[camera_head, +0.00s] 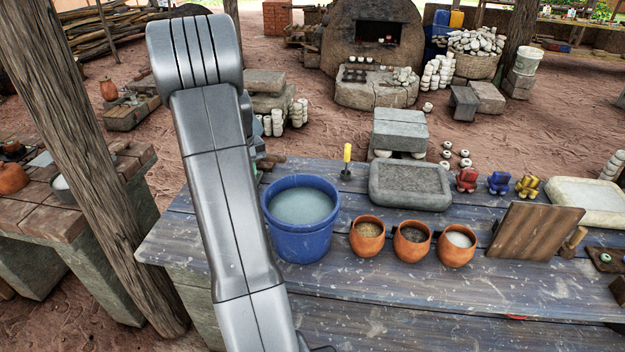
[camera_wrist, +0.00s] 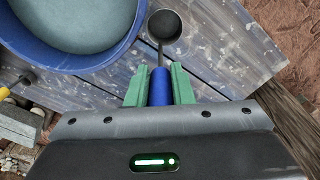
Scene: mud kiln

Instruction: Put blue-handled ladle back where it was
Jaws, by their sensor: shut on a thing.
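In the wrist view, my gripper (camera_wrist: 158,82) has its green fingers closed around the blue handle of the ladle (camera_wrist: 160,87). The ladle's thin shaft runs away from the fingers to a dark round bowl (camera_wrist: 165,26). The bowl shows over the grey-blue plank table (camera_wrist: 215,50), beside the blue bucket (camera_wrist: 110,50). I cannot tell whether it touches the planks. In the head view, my arm hides the ladle and most of the gripper. A yellow-handled tool (camera_head: 347,160) stands on the table (camera_head: 400,290) behind the bucket (camera_head: 293,235).
The bucket holds pale liquid. Three clay pots (camera_head: 412,240), a stone basin (camera_head: 410,187), a wooden board (camera_head: 535,232) and small red, blue and yellow figures (camera_head: 498,183) crowd the right. The table's front is mostly clear. A wooden post (camera_head: 95,170) stands left of the table.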

